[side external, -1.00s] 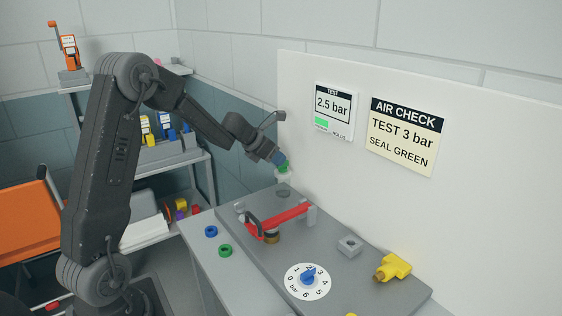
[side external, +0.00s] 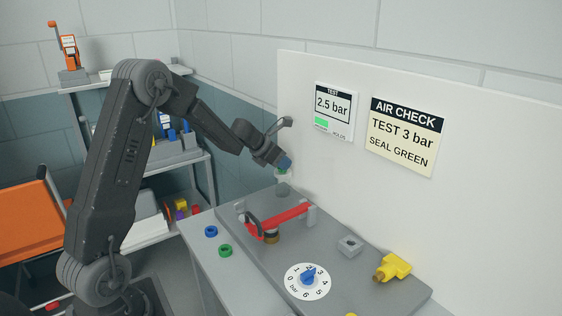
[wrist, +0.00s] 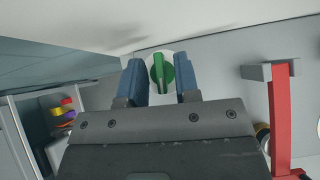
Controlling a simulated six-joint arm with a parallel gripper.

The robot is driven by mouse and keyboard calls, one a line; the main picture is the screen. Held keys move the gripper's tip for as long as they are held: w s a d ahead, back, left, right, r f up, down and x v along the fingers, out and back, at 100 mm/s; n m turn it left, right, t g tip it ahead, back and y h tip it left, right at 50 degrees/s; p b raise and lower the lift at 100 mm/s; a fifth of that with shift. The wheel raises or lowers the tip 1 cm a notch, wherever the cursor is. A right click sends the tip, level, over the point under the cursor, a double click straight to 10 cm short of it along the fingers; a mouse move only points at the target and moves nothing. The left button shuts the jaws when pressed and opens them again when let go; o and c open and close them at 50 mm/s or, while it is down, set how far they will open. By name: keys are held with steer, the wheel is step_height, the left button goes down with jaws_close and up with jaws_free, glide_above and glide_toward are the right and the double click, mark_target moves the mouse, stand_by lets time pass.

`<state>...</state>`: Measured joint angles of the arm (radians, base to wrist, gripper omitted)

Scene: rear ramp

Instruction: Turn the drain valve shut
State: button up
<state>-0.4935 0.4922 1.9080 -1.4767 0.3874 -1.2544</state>
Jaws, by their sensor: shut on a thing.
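A green knob (wrist: 161,76) with a raised bar sits on a round white base (wrist: 154,57) in the wrist view. In the side view the green knob (side external: 282,171) shows as a small patch under my fingertips, close to the white wall panel. My gripper (side external: 286,164) reaches down to it with blue fingers. In the wrist view my gripper (wrist: 161,68) has one finger on each side of the knob and is shut on it. The fingers hide most of the knob in the side view.
A red lever (side external: 285,220) lies to the front right on the grey plate (side external: 325,262). A dial with a blue knob (side external: 308,275), a yellow fitting (side external: 392,267), a blue ring (side external: 211,231) and a green ring (side external: 225,250) are nearby. The panel (side external: 470,190) stands close behind.

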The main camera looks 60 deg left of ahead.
steer(key=m+h, duration=0.2)
steer(key=m, duration=0.1)
steer(key=shift+a+g+h, duration=0.2)
steer(key=shift+g+h, duration=0.1)
steer(key=m+g+h, duration=0.1)
steer(key=m, duration=0.1)
steer(key=m+g+h, duration=0.1)
steer(key=m+h, duration=0.1)
steer(key=m, duration=0.1)
steer(key=shift+w+a, duration=0.1)
steer(key=m+g+h, duration=0.2)
steer(key=m, duration=0.2)
steer(key=shift+w+g, duration=0.1)
steer(key=shift+g, duration=0.3)
steer(key=shift+m+g+h, duration=0.3)
steer(key=shift+m+g, duration=0.8)
steer(key=shift+m, duration=0.6)
steer(key=o, duration=0.5)
steer(key=shift+o, duration=0.2)
